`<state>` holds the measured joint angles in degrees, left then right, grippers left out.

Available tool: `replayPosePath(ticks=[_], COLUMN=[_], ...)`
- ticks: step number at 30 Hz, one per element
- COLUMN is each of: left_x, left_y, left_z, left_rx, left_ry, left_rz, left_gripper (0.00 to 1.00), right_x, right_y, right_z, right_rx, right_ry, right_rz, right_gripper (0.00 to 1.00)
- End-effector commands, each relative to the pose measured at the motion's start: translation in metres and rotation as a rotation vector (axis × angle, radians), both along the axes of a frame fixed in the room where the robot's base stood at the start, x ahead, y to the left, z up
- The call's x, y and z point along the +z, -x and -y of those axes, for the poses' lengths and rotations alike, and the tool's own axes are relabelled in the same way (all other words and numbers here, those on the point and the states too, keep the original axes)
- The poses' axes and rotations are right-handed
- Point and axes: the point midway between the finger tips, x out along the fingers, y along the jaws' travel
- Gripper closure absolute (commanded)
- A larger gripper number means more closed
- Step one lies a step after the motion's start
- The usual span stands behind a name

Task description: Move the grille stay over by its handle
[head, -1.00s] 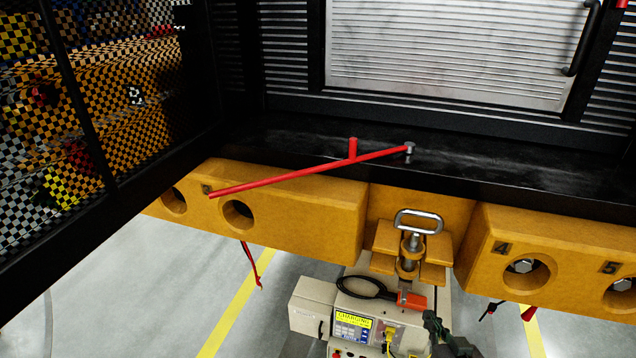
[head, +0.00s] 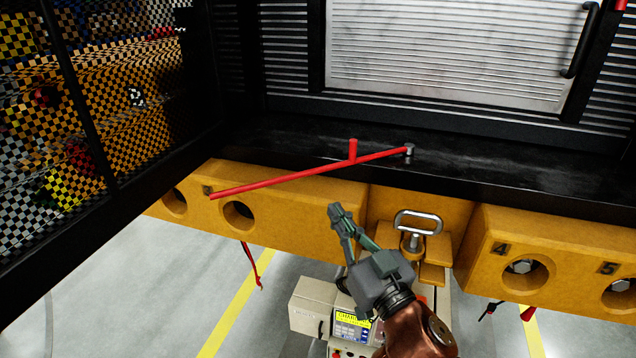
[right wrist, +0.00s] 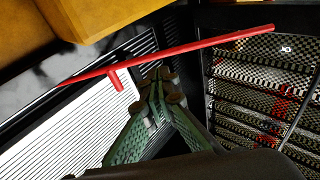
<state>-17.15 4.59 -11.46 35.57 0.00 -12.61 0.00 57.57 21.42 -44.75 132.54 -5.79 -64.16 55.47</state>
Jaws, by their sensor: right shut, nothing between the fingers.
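The grille stay is a long red rod (head: 290,177) lying slantwise over the black ledge and the yellow bumper. Its right end meets a small grey pivot on the ledge. Its handle, a short red stub (head: 353,149), stands up from the rod nearer the pivot. In the right wrist view the rod (right wrist: 200,50) crosses the picture above the fingers, and the handle (right wrist: 117,79) shows left of the fingertips. My right gripper (head: 337,212) is shut and empty, in front of the bumper, below the handle in the head view and apart from it. My left gripper is out of view.
A yellow bumper (head: 300,205) with round holes runs along the front. A metal loop-handled pin (head: 418,222) stands right of my right gripper. A beige charger box (head: 312,305) sits below. A black mesh panel (head: 90,120) closes the left side. The ledge around the handle is clear.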

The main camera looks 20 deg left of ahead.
Motion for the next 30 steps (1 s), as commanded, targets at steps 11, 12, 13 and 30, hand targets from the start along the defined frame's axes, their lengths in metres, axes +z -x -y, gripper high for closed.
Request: replayPosePath(ticks=[11,12,13,30], left_x=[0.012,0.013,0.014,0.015], left_y=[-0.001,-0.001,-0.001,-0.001], left_z=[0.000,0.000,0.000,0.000], left_rx=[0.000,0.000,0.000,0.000], left_ry=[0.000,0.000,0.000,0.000], left_rz=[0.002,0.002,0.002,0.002], left_gripper=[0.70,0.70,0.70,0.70], right_x=[0.016,0.017,0.017,0.018], right_y=[-0.053,-0.057,-0.059,-0.070], right_z=[-0.047,-0.050,-0.052,-0.060], right_rx=[-0.001,-0.002,-0.001,-0.005], right_ry=[0.001,0.001,0.001,-0.001], right_rz=[0.002,0.001,0.001,0.000], right_gripper=[1.00,1.00,1.00,1.00])
